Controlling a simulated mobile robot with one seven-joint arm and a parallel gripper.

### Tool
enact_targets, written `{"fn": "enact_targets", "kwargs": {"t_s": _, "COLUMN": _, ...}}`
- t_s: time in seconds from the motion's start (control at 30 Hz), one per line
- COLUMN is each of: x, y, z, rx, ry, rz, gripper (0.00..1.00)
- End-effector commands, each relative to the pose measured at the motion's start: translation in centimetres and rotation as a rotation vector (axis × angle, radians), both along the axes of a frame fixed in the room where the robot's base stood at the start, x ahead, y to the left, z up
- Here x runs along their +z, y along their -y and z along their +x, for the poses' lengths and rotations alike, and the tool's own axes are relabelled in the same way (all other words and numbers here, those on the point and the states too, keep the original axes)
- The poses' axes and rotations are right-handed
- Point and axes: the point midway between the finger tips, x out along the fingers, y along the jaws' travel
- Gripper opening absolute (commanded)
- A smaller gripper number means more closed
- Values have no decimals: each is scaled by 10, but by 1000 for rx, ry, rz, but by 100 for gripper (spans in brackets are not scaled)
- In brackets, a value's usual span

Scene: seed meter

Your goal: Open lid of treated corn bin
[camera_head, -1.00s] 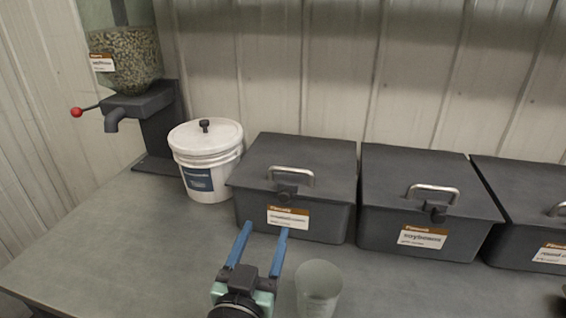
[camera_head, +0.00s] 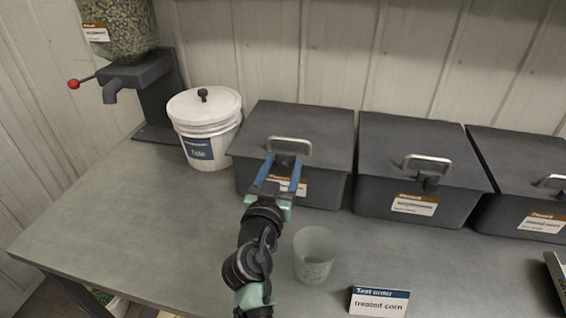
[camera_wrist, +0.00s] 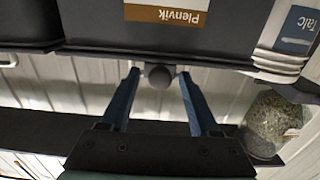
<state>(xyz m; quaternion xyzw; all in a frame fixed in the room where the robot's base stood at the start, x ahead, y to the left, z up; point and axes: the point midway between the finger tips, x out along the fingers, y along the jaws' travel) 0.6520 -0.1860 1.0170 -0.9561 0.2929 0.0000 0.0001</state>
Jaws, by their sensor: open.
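Three dark grey lidded bins stand in a row at the wall, each with a metal handle on its lid and a front label. My gripper (camera_head: 282,172) is open at the front of the left bin (camera_head: 330,188), just below its lid handle (camera_head: 289,146). In the wrist view, a round dark knob (camera_wrist: 160,76) on that bin's front lies between the open fingertips (camera_wrist: 159,84), with gaps on both sides. The left bin's lid (camera_head: 315,122) is shut. Its label is partly hidden by my fingers, and its small print is unclear. A card (camera_head: 378,301) reads "treated corn".
The middle bin (camera_head: 385,205) and right bin (camera_head: 490,211) are shut. A white talc bucket (camera_head: 207,130) stands left of the left bin. A translucent cup (camera_head: 314,255) stands just right of my arm. A seed hopper (camera_head: 130,35) is at the back left. The left bench top is clear.

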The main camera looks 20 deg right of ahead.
Motion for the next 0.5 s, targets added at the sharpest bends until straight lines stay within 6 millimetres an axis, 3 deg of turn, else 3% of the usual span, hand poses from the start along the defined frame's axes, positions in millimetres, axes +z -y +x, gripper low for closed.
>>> {"fn": "enact_targets", "kwargs": {"t_s": 0.43, "x": 0, "y": 6, "z": 9, "rx": 0, "ry": -1, "rz": -1, "gripper": 63}}
{"fn": "enact_targets", "kwargs": {"t_s": 0.5, "x": 0, "y": 6, "z": 9, "rx": 0, "ry": -1, "rz": -1, "gripper": 54}}
